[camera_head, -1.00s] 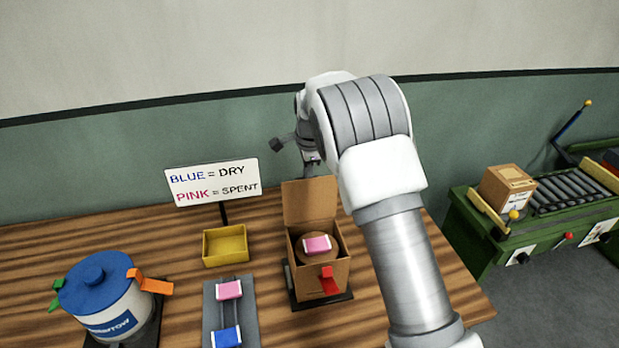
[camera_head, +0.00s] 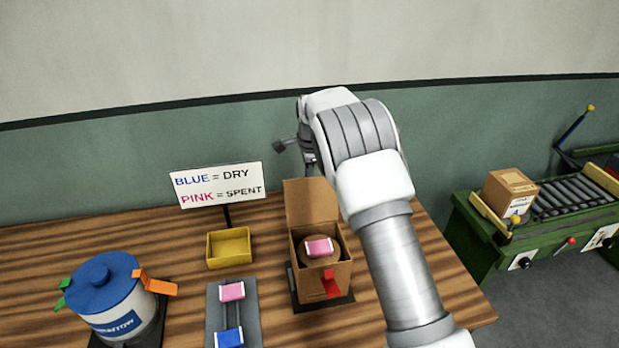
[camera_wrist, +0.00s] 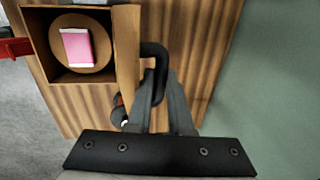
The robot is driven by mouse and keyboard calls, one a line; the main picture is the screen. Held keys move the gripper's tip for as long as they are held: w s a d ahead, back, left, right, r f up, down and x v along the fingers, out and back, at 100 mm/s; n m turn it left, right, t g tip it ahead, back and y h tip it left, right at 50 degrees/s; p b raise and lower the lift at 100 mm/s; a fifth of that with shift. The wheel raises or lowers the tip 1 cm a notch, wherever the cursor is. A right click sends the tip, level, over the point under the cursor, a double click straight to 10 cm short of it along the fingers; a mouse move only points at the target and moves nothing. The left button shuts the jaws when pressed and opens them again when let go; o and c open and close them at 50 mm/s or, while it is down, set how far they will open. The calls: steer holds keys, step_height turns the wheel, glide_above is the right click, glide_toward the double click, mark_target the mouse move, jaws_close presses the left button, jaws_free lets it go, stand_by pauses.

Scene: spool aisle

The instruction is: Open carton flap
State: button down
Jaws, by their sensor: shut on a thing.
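The brown carton (camera_head: 325,279) stands on the bench, its flap (camera_head: 310,202) raised upright at the back edge. The carton also shows in the wrist view (camera_wrist: 62,76), where its flap (camera_wrist: 127,55) is seen nearly edge-on. A round tan spool with a pink-and-white block (camera_head: 319,247) sits inside the carton. A red tab (camera_head: 330,284) is on its front. My gripper (camera_wrist: 160,78) is behind the flap, shut on a dark curved handle (camera_wrist: 154,48) beside it. In the head view my arm partly hides the gripper and the handle.
A sign (camera_head: 217,185) and a yellow tray (camera_head: 230,248) stand left of the carton. A grey rack (camera_head: 231,312) holds pink and blue blocks. A blue-lidded pot (camera_head: 106,282) is at far left. A green roller conveyor (camera_head: 480,240) with a closed box (camera_head: 510,192) is right.

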steer(key=c, duration=0.9)
jaws_free()
steer(key=shift+w+a+f, duration=0.2)
steer(key=shift+w, duration=0.3)
steer(key=shift+o, duration=0.5)
steer(key=shift+s, duration=0.1)
steer(key=shift+f, duration=0.1)
steer(key=s+d+r+b, duration=0.1)
steer(key=s+r+b, duration=0.1)
steer(key=r, duration=1.6)
steer(key=shift+s, duration=0.65)
steer(key=shift+s, duration=0.1)
